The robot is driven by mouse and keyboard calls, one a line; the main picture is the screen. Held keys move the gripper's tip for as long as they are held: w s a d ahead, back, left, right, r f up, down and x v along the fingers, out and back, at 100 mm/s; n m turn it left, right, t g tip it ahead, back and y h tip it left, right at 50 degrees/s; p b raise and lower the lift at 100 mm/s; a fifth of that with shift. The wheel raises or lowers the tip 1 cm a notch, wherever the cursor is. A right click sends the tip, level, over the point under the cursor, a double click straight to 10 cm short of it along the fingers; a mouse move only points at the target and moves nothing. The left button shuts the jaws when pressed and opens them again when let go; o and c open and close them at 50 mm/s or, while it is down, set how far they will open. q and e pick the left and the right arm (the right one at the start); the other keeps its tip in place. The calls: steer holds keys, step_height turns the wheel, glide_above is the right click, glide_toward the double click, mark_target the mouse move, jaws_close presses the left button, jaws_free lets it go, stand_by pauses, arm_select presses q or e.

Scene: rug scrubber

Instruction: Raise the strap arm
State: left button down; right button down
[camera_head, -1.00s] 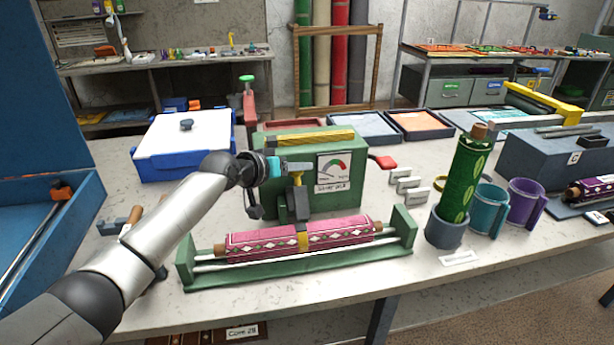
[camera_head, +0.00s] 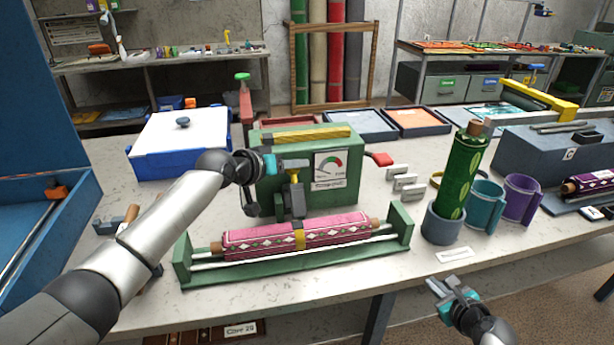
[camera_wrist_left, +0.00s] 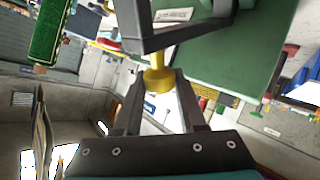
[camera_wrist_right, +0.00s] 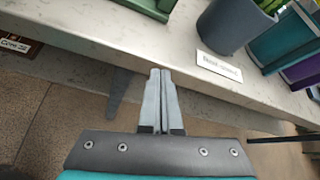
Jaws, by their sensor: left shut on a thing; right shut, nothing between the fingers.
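The dark grey strap arm (camera_head: 293,203) stands at the front of the green machine (camera_head: 325,155), just behind the pink rug roll (camera_head: 270,240). A yellow handle (camera_head: 294,177) tops the strap arm. My left gripper (camera_head: 297,166) is shut on this handle. In the left wrist view, the handle's round yellow end (camera_wrist_left: 158,80) lies between the fingers, with the grey arm (camera_wrist_left: 180,35) beyond.
The rug roll lies in a green cradle (camera_head: 182,262). A grey cup (camera_head: 441,228) with a green roll, and teal (camera_head: 484,205) and purple mugs (camera_head: 521,200), stand at the right. A blue-and-white box (camera_head: 180,145) is at the left.

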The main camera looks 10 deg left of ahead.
steer(key=w+r+m+t, duration=0.2)
steer(key=w+r+m, duration=0.1)
steer(key=r, duration=0.4)
steer(key=w+a+r+n+g+y, duration=0.1)
steer(key=w+a+r+n+y, duration=0.15)
steer(key=a+r, duration=0.45)
steer(key=n+g+y, duration=0.3)
steer(key=n+y, duration=0.1)
glide_toward(292, 189)
steer(key=w+d+r, duration=0.2)
steer(key=d, duration=0.1)
steer(key=x, duration=0.9)
steer(key=shift+a, duration=0.25)
steer(key=shift+w+n, duration=0.1)
steer(key=shift+n, duration=0.15)
